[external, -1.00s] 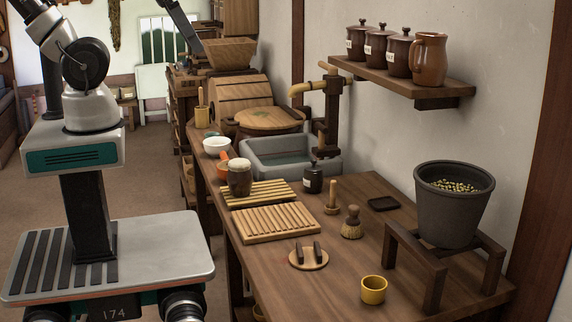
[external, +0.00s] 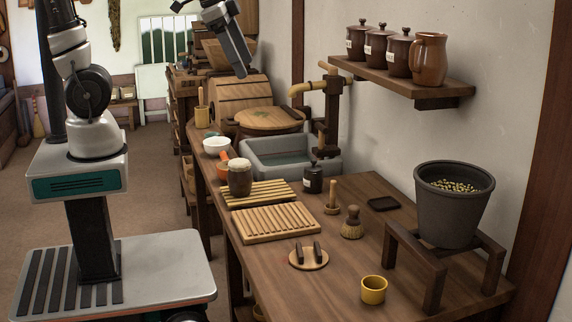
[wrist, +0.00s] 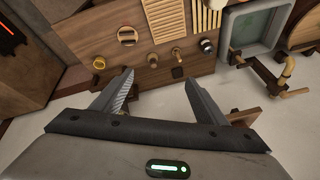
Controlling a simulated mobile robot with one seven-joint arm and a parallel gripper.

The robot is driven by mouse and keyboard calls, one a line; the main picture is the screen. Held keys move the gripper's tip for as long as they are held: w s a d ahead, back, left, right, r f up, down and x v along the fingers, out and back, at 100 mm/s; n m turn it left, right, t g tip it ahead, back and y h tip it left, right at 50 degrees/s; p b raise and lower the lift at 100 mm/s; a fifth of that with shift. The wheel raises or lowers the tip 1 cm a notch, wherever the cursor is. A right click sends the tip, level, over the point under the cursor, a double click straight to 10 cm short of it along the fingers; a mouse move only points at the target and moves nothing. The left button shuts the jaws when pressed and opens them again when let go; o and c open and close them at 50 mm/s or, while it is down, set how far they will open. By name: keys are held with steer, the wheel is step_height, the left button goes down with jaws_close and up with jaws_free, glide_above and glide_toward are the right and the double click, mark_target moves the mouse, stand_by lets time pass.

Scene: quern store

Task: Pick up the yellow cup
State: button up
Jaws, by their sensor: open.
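The yellow cup (external: 374,290) stands upright near the front edge of the wooden counter (external: 335,275), right of the round board with two dark handles (external: 309,258). In the wrist view the cup (wrist: 99,63) is small, left of my gripper's fingers. My gripper (wrist: 158,72) is open and empty, with its fingers spread. It is high above the counter and well apart from the cup. In the external view the end of my arm hangs over the far part of the counter, and its fingertips are hard to make out there.
A dark pot of grains (external: 448,215) stands on a wooden stand (external: 434,275) right of the cup. A brush (external: 351,224), a slatted rack (external: 275,222) and a stone sink (external: 280,165) lie farther back. A wall shelf (external: 400,82) holds jars. Bare counter surrounds the cup.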

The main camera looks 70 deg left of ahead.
steer(key=w+d+f+m+g+h+b, duration=0.15)
steer(key=w+d+f+m+b, duration=0.45)
steer(key=w+d+f, duration=0.7)
steer(key=m+g+h+b, duration=0.2)
steer(key=m+h+b, duration=0.1)
steer(key=b, duration=0.7)
glide_above(374, 284)
steer(key=s, duration=0.2)
steer(key=f, duration=2.6)
steer(key=shift+s+f, duration=0.2)
steer(key=shift+f, duration=0.15)
steer(key=shift+w+b+x, duration=0.1)
steer(key=shift+b+x, duration=0.35)
steer(key=shift+x, duration=1.15)
steer(key=shift+w+b+x, duration=0.15)
steer(key=shift+b+x, duration=0.25)
steer(key=shift+x, duration=1.2)
steer(key=shift+r, duration=0.15)
steer(key=c, duration=1.2)
